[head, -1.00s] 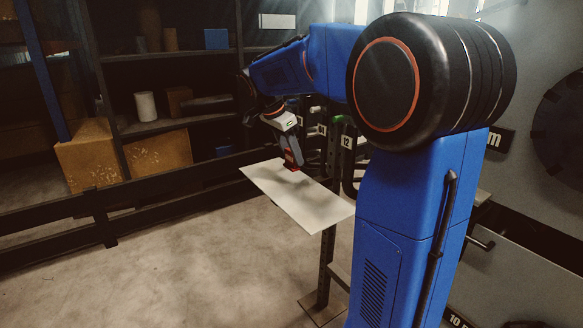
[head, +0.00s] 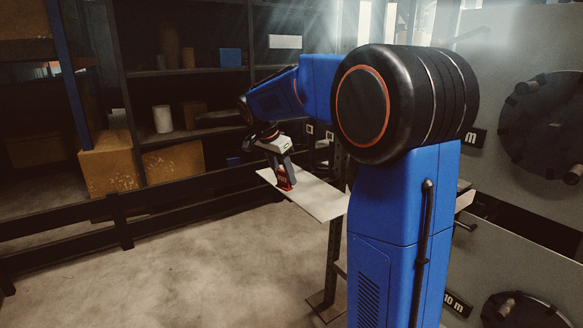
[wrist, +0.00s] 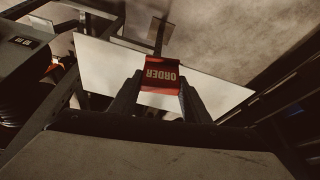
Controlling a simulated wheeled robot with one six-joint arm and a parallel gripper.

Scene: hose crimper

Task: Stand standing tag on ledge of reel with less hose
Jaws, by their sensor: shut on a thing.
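The standing tag (wrist: 161,76) is a small red block with "ORDER" on it, upside down in the wrist view. It also shows red in the head view (head: 286,187). My gripper (head: 284,178) is shut on it, with a finger on each side, over a pale flat board (head: 318,198). I cannot tell whether the tag touches the board. A dark hose reel (head: 548,105) is on the grey wall at upper right, its label partly hidden and ending in "m". A second reel (head: 520,312) is at lower right, cut by the frame, near a "10 m" label (head: 457,303).
A dark rail (head: 130,211) runs across the left in front of shelves with boxes (head: 108,163) and cylinders. A dark post (head: 334,250) stands under the board. Open concrete floor (head: 170,275) lies at front left.

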